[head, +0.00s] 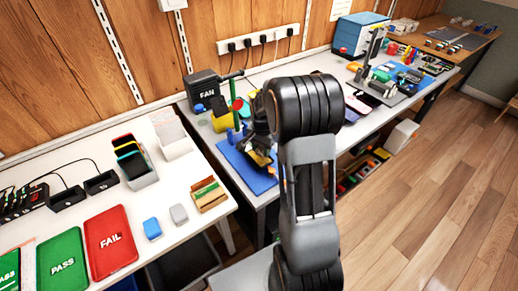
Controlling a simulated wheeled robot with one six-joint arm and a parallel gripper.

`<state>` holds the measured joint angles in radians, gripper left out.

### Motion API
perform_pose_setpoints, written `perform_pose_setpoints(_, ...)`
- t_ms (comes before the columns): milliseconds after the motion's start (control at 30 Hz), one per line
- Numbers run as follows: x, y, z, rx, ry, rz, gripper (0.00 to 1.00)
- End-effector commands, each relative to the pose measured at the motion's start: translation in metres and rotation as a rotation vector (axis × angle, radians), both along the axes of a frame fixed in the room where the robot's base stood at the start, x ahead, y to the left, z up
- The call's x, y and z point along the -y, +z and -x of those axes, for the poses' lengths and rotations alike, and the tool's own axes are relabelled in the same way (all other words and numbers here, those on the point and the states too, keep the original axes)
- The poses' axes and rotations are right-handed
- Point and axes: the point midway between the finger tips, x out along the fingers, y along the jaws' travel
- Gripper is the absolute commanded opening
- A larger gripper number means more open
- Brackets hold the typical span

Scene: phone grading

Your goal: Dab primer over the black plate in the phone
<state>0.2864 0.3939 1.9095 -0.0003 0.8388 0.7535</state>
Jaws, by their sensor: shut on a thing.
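My gripper (260,152) is at the end of my dark arm, low over the blue mat (262,184) on the workbench. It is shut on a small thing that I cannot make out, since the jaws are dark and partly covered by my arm. A yellow-orange piece (260,159) shows right at the jaws; I cannot tell whether it is held or lies below. The phone and its black plate cannot be made out here, and neither can the primer.
A dark box marked FAN (206,91) stands behind the mat, with green and yellow items beside it. The left table holds a red FAIL tray (111,241), a green PASS tray (62,261) and bins. A blue box (359,34) stands farther along. Wooden floor at right is open.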

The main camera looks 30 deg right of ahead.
Motion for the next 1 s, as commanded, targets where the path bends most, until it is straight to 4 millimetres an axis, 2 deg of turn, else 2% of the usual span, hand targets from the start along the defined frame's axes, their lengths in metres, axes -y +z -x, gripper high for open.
perform_pose_setpoints(33,-0.001,0.017,-0.001,0.005,0.002,0.001,0.15)
perform_pose_setpoints(67,-0.001,0.022,0.0,0.003,0.003,0.001,0.15)
perform_pose_setpoints(600,-0.003,0.069,-0.001,0.001,0.004,0.0,0.15)
perform_pose_setpoints(767,-0.003,0.078,-0.001,0.001,0.005,0.0,0.15)
perform_pose_setpoints(1000,-0.003,0.078,-0.001,0.001,0.005,0.0,0.15)
